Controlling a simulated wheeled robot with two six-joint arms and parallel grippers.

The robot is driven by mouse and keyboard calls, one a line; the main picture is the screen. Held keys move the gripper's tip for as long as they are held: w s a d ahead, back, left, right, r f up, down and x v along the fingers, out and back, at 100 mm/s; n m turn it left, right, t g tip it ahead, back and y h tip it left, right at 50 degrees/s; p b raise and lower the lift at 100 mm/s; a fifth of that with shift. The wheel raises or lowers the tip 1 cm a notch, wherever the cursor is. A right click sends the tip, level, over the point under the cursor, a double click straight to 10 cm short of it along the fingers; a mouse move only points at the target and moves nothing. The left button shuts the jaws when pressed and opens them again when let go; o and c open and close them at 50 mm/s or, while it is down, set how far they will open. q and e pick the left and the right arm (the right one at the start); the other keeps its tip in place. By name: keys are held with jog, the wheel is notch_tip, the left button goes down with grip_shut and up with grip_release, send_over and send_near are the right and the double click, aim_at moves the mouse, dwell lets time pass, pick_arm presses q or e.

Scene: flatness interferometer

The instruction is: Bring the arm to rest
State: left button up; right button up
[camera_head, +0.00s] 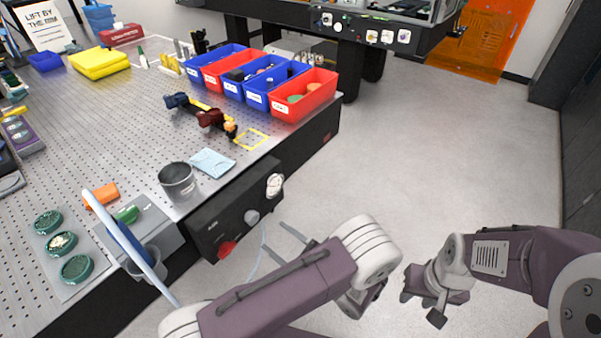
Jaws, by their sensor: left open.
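My left arm (290,290) comes in from the bottom and is bent in front of the bench. Its gripper (276,238) is open and empty, with two grey fingers apart over the floor beside the black control box; its palm is partly hidden behind my forearm. My right arm (500,258) comes in from the right. Its gripper (422,304) points down over the bare floor, away from the bench, with nothing visible in it; its finger gap is not clear.
The perforated bench (110,165) fills the left. At its near edge are a metal cup (177,180), a blue cloth (213,162) and the black control box (235,210). Red and blue bins (303,95) stand at the back edge. The floor (440,160) to the right is clear.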

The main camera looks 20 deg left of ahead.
pick_arm(q)
jog(key=s+a+r+n+g+p, duration=0.2)
jog(key=a+r+n+g+p, duration=0.3)
jog(key=a+r+n+g, duration=0.65)
jog(key=s+a+r+n+h+p, duration=0.2)
jog(key=s+r+n+h+p, duration=0.15)
jog(key=s+h, duration=0.4)
jog(key=s+d+n+h+p, duration=0.1)
jog(key=s+d+n+h, duration=0.25)
jog(key=d+h, duration=0.2)
jog(key=w+d+f+t+h, duration=0.2)
jog(key=w+d+t+h, duration=0.1)
jog(key=d, duration=0.4)
jog(key=shift+w+f+t, duration=0.35)
jog(key=shift+w+t, duration=0.4)
jog(key=shift+t, duration=0.1)
